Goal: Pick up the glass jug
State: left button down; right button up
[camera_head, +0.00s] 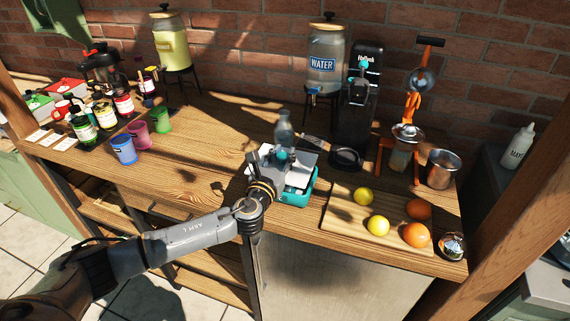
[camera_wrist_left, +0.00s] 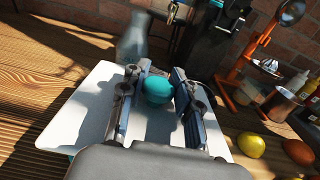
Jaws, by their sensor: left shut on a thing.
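The glass jug (camera_head: 284,128) is clear and upright, and stands just behind the white lid. It also shows blurred in the left wrist view (camera_wrist_left: 133,38), beyond the fingers, apart from them. My left gripper (camera_head: 280,160) is over the teal box. In the left wrist view its fingers (camera_wrist_left: 156,92) are on either side of a round teal knob on a white lid (camera_wrist_left: 88,105), shut on it. The jug's base is hidden behind the lid and gripper. My right gripper is not in view.
The teal box (camera_head: 296,199) is under the lid. A cutting board (camera_head: 340,228) with lemons and oranges lies right. A black machine (camera_head: 352,120) and a water dispenser (camera_head: 325,60) stand behind. Coloured cups (camera_head: 124,150) stand left; the wood between is clear.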

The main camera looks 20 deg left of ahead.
pick_arm(q)
jog(key=shift+w+f, duration=0.25)
jog(key=f, duration=0.3)
jog(key=shift+w+d+f, duration=0.1)
jog(key=shift+w+d, duration=0.05)
jog(key=shift+w, duration=0.2)
jog(key=shift+f, duration=0.15)
jog(key=shift+f, duration=0.2)
jog(key=c, duration=1)
grip_release()
jog(key=shift+o, duration=0.2)
